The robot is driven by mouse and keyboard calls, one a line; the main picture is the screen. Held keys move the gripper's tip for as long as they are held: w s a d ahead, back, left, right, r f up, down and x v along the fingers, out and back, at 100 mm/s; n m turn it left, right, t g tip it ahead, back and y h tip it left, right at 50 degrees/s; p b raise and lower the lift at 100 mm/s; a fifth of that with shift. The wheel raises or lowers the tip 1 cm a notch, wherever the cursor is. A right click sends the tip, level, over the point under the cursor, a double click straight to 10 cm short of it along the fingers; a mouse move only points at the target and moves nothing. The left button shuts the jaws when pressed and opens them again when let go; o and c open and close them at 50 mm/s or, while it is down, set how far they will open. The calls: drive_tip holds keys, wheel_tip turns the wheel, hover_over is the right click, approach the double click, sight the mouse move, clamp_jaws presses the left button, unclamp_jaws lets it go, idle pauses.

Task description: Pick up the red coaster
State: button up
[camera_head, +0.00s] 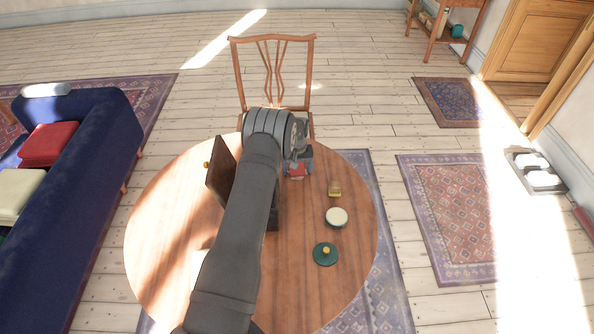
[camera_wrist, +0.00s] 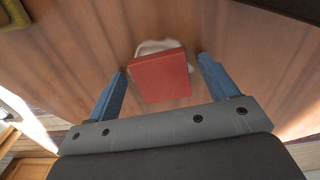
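The red coaster (camera_wrist: 160,76) is a flat, square-looking red piece in the middle of the wrist view. It rests on or in front of a whitish object (camera_wrist: 158,46) over the wooden table; whether they touch is hard to tell. In the head view a bit of the red coaster (camera_head: 296,172) shows at my gripper (camera_head: 300,163), near the far side of the round table. In the wrist view my gripper (camera_wrist: 162,66) is open, with one blue finger on each side of the coaster and gaps visible between them. My arm hides part of the table.
On the round table (camera_head: 160,235), a dark upright panel (camera_head: 220,171) stands left of my arm. To the right are a small yellowish object (camera_head: 334,188), a white-topped round item (camera_head: 337,216) and a green disc with a yellow knob (camera_head: 325,257). A chair (camera_head: 273,40) stands behind.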

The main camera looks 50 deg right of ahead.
drive_tip(key=c, duration=0.9)
drive_tip(key=shift+r, duration=0.1)
